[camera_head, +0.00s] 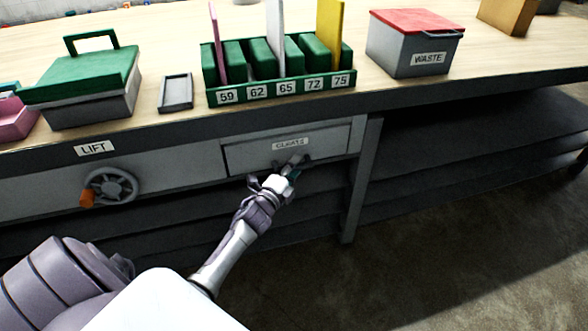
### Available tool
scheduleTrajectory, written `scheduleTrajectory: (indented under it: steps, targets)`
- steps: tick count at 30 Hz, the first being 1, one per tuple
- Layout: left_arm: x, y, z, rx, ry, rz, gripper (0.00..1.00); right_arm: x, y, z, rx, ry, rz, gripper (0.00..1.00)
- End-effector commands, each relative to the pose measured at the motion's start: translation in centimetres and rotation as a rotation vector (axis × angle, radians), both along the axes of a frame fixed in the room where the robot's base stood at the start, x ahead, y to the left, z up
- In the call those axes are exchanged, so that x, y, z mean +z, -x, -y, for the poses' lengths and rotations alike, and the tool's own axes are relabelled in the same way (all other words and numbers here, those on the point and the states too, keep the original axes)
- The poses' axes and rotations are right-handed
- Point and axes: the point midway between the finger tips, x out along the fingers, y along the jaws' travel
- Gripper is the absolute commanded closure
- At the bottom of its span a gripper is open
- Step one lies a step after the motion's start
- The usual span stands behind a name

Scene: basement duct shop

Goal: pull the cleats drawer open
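The cleats drawer (245,158) is a grey front with a white label, set under the bench top. It looks closed, about flush with the bench front. My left gripper (292,164) is at the lower middle of this drawer front, just below the label. Its fingers cover the spot where a handle would be, and they are small and dark against the front. I cannot tell whether they are shut on anything or only touching. My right gripper is not in view.
Left of the drawer, a grey handwheel (112,187) with an orange knob sticks out below the LIFT label (95,148). A bench leg (362,180) stands right of the drawer. Above are a green slotted rack (282,94), a WASTE bin (412,50) and a green-lidded box (88,84).

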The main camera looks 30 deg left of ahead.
Motion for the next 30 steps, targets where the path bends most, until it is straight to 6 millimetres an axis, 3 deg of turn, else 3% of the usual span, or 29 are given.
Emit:
scheduleTrajectory:
  steps: [6,13,30]
  targets:
    - [0.0,-0.02,0.0,0.0,0.0,0.0,0.6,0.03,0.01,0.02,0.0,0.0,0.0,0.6]
    - [0.0,0.0,0.01,0.0,0.0,0.0,0.99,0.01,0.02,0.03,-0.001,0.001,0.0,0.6]
    - [-0.01,0.55,-0.4,0.0,0.0,-0.002,1.0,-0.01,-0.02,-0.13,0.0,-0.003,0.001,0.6]
